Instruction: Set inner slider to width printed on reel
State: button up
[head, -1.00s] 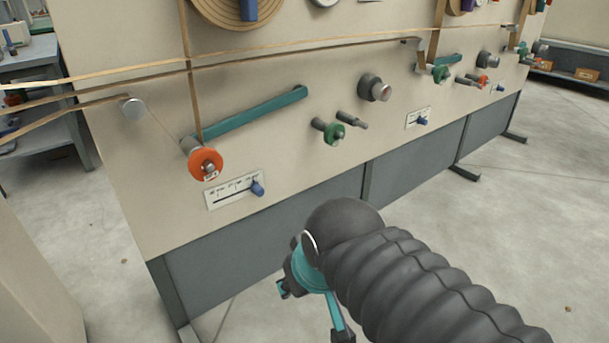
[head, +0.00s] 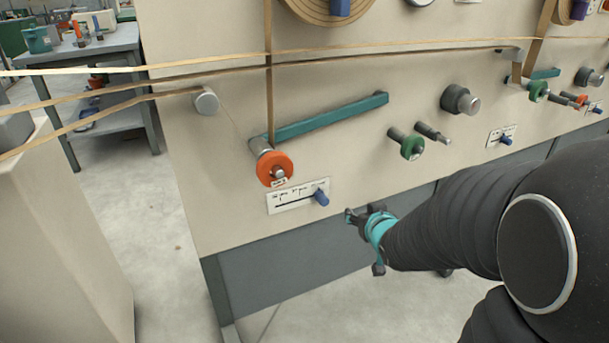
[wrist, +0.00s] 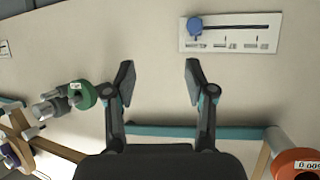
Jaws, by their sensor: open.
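A white scale plate (head: 283,207) with a dark slot sits on the beige panel. Its blue slider knob (head: 321,197) is at the right end in the head view. The wrist view is turned over: there the knob (wrist: 195,28) is at the left end of the plate (wrist: 265,45). The printing is too small to read. Above the plate, an orange reel (head: 266,168) carries a small label; the reel (wrist: 297,165) shows at the wrist view's corner, its label not clearly legible. My gripper (head: 358,217) is open and empty (wrist: 158,80), right of the knob and apart from it.
A teal bar (head: 330,118) slants above the reel. A green reel (head: 412,147) and a dark knob (head: 460,100) stick out to the right. Another slider plate (head: 495,136) is farther right. Tapes cross the panel. Floor shows at lower left.

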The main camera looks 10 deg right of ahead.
aim_at(326, 202)
notch_tip(326, 202, down, 7)
jog(key=w+a+t+y, duration=0.2)
jog(key=w+t+y, duration=0.15)
jog(key=y, duration=0.25)
jog(key=shift+t, duration=0.45)
jog(key=x, duration=1.2)
jog(key=shift+w+a, duration=0.25)
jog(key=shift+w, duration=0.1)
grip_shut()
